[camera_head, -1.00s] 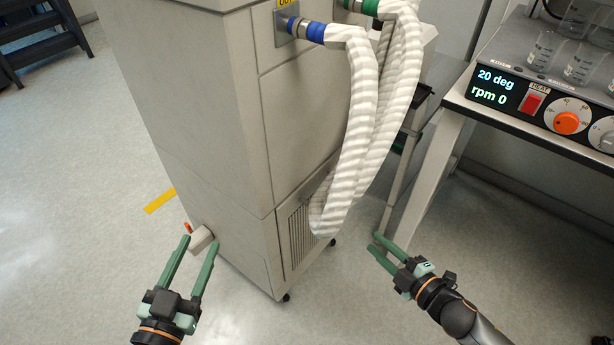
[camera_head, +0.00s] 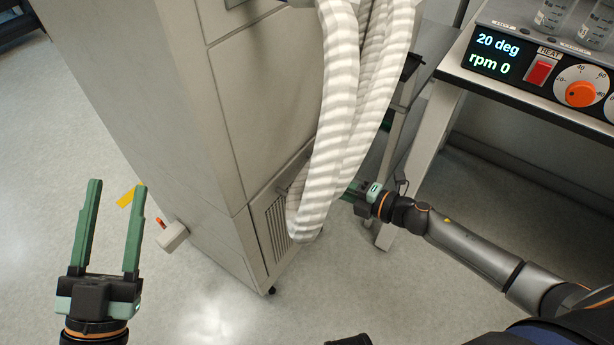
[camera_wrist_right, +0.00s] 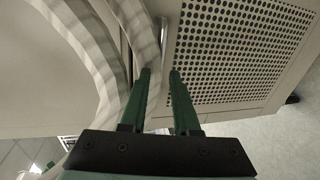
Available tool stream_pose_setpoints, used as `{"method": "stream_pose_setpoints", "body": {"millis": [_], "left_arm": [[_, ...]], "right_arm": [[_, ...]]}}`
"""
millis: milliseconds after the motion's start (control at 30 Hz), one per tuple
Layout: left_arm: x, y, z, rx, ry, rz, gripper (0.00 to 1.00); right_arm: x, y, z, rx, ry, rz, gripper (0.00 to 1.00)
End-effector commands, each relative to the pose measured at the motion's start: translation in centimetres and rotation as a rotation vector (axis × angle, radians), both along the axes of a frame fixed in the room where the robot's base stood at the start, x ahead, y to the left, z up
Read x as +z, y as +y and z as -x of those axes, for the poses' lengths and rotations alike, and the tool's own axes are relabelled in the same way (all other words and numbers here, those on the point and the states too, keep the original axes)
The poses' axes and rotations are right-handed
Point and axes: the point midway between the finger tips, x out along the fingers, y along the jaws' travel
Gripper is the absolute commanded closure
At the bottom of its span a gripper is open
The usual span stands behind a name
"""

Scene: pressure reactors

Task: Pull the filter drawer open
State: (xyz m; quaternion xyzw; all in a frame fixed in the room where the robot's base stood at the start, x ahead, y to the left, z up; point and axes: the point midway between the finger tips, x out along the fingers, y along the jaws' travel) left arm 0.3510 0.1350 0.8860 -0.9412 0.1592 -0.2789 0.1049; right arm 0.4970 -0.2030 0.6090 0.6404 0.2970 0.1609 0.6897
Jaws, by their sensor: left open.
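The filter drawer is the low front of the pale cabinet, with a slotted grille (camera_head: 278,228) partly covered by white hoses in the head view. In the right wrist view its perforated panel (camera_wrist_right: 235,50) is close, with a thin metal bar handle (camera_wrist_right: 163,35) along its left edge. My right gripper (camera_head: 350,190) is beside the hoses, its fingertips partly hidden behind them. In the wrist view its two fingers (camera_wrist_right: 160,73) are apart, and the bar lines up with the gap between them; contact is not clear. My left gripper (camera_head: 117,186) is open and empty, left of the cabinet.
The white ribbed hoses (camera_head: 335,110) hang in front of the grille. A small drain-like valve (camera_head: 172,236) with an orange tip sticks out at the cabinet's lower left. A bench with a heater panel (camera_head: 540,70) stands at right. The floor in front is clear.

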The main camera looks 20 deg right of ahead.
Motion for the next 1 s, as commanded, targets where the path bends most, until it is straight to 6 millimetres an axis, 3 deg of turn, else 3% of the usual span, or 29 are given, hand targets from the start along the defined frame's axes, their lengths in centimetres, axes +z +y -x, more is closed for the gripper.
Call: {"method": "stream_pose_setpoints", "body": {"millis": [200, 400, 800, 1000], "left_arm": [[3.1, -0.4, 2.2, -0.032, -0.167, -0.003, 0.50], [5.1, -0.7, 3.9, -0.054, -0.275, -0.006, 0.50], [5.8, -0.7, 4.5, -0.063, -0.311, -0.006, 0.50], [5.8, -0.7, 4.5, -0.063, -0.311, -0.006, 0.50]], "right_arm": [[-0.9, 2.4, -3.2, -0.001, -0.002, -0.002, 0.70], [-1.3, 3.7, -4.7, -0.001, 0.000, -0.002, 0.70], [-1.4, 4.1, -5.2, 0.000, 0.001, -0.002, 0.70], [-1.4, 4.1, -5.2, 0.000, 0.001, -0.002, 0.92]]}}
